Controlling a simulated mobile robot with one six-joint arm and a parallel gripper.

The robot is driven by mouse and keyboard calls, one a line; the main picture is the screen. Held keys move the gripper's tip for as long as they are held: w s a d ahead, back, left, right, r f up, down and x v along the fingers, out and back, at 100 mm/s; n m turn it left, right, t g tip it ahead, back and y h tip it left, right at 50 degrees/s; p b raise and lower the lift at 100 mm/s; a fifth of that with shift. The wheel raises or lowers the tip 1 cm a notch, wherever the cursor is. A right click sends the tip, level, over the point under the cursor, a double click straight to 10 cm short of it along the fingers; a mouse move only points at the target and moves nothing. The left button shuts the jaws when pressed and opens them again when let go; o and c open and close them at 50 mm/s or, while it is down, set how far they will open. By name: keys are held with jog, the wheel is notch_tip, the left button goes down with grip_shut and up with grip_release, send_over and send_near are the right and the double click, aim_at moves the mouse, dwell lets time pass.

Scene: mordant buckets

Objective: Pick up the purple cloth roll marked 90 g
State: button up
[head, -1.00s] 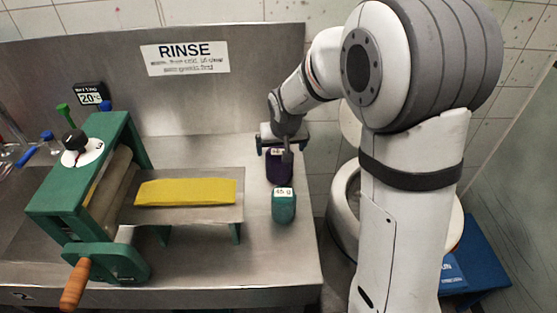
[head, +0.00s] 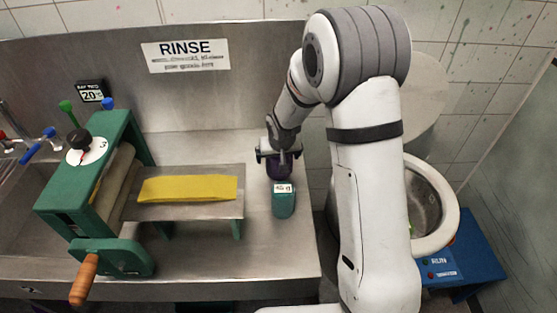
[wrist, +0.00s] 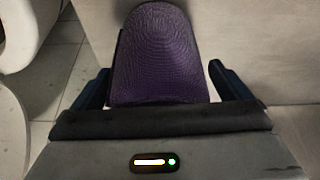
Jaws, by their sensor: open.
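The purple cloth roll (head: 281,171) stands on the steel counter in the head view, behind a teal roll (head: 284,203) with a white label. My gripper (head: 278,157) is over its top and hides its label, so I cannot read the weight. In the wrist view the purple roll (wrist: 155,55) lies between the two dark fingers of my gripper (wrist: 156,75). The fingers are open, with a visible gap on the right side and a narrower one on the left.
A green hand-cranked wringer (head: 90,180) with a yellow cloth (head: 187,188) on its tray stands to the left. A round metal drum (head: 432,205) on a blue base (head: 462,255) is to the right, beyond the counter edge. The teal roll is close in front of the purple one.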

jog(key=shift+c, duration=0.3)
jog(key=c, duration=1.2)
jog(key=shift+r, duration=0.1)
